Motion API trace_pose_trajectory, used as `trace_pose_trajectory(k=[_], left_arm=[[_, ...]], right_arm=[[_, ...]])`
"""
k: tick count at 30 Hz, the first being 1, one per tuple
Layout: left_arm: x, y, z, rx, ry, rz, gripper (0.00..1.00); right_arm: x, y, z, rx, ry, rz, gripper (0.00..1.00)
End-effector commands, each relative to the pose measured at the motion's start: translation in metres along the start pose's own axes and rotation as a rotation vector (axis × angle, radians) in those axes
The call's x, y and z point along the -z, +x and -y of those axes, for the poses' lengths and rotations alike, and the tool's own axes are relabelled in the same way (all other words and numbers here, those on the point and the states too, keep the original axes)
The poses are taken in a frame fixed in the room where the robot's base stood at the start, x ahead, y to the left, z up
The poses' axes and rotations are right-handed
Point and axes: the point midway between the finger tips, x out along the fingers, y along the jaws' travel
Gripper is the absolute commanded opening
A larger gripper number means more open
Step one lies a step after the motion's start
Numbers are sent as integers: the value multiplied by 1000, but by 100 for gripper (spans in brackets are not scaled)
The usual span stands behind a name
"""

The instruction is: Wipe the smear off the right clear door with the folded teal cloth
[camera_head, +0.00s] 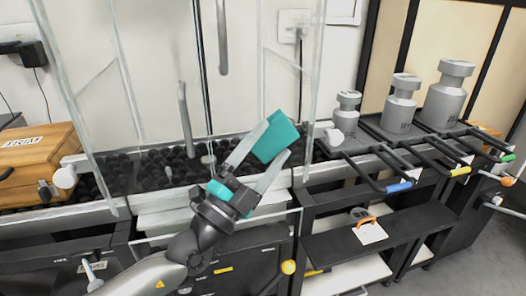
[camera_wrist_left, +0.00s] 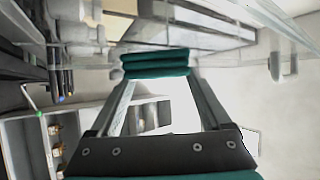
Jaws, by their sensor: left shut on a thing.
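My left gripper (camera_head: 274,139) is shut on the folded teal cloth (camera_head: 277,135), which sticks out past its fingertips. In the left wrist view the cloth (camera_wrist_left: 157,64) shows as stacked teal folds between the fingertips of the left gripper (camera_wrist_left: 158,75). The clear door (camera_head: 290,55) on the right of the tall see-through case is near the cloth in the head view. I cannot tell whether the cloth touches it. I cannot make out the smear. My right gripper is not in view.
Dark round lumps (camera_head: 150,168) fill the floor of the case. A wooden box (camera_head: 38,162) stands at left. Several grey metal weights (camera_head: 399,103) stand on black trays at right, with colored-tipped handles jutting forward. A white knob (camera_head: 334,137) sits right of the case.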

Motion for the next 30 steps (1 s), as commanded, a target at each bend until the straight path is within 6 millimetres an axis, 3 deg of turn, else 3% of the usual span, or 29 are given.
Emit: trace_pose_trajectory(k=[24,30], left_arm=[[20,42,-31,2,-2,0,28],[21,45,-34,1,0,1,28]], right_arm=[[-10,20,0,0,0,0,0],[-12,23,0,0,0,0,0]])
